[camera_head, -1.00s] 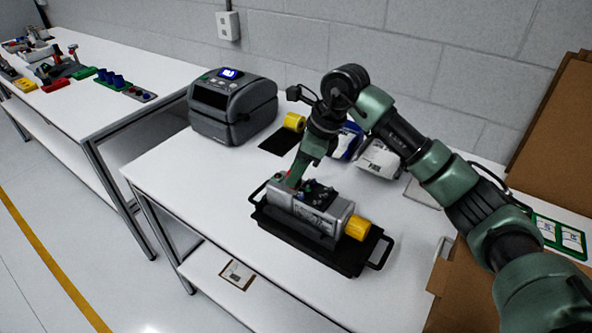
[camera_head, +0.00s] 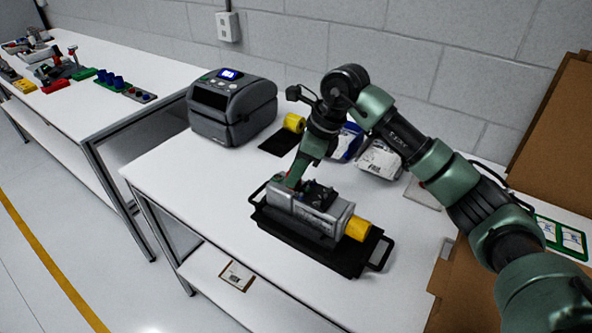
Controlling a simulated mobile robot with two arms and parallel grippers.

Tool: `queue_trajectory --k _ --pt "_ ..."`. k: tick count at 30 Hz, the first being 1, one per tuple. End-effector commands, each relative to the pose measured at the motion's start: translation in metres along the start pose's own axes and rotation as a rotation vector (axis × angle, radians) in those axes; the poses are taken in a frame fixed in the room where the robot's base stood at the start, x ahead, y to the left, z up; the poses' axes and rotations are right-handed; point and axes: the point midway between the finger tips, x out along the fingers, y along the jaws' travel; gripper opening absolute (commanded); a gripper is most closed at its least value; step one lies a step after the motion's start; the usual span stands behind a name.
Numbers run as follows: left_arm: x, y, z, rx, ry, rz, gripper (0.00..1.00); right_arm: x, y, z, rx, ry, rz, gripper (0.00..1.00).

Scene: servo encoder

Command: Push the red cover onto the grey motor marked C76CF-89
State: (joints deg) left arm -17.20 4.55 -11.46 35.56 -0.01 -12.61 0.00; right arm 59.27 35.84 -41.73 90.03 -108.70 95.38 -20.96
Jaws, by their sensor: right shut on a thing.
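The grey motor (camera_head: 322,217) lies in a black tray (camera_head: 335,260) with handles on the white table. A yellow cap (camera_head: 357,229) is on its right end. My right gripper (camera_head: 291,184) points down at the motor's left end, its arm coming in from the right. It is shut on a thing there. A little red shows beside its fingertips at the motor's left end; the gripper hides most of it, so I cannot tell how the red cover sits. The marking on the motor is too small to read. My left gripper is not in view.
A grey label printer (camera_head: 232,106) stands at the back left of the table. Another yellow-ended part (camera_head: 293,122) and white-and-blue bags (camera_head: 378,160) lie behind my arm. Cardboard (camera_head: 556,135) stands at the right. The table's front left is clear.

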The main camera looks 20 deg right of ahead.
Motion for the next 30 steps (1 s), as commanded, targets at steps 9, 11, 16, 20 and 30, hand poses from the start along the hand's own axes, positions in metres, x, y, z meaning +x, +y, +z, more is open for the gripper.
queue_trajectory --k 9,11,16,20,30 --pt "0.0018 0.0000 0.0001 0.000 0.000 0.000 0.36 0.0022 0.0002 -0.0009 0.000 0.000 0.001 0.00" --pt "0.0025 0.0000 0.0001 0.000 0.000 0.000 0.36 0.0029 0.0001 -0.0012 0.000 0.000 0.000 0.00" --pt "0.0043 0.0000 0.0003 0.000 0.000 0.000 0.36 0.0048 0.0001 -0.0020 0.000 0.000 0.000 0.00" --pt "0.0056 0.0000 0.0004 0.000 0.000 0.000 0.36 0.0062 0.0001 -0.0026 0.000 0.001 0.000 0.00" --pt "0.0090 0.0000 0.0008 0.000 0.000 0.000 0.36 0.0099 0.0001 -0.0042 0.000 0.001 0.000 0.00"
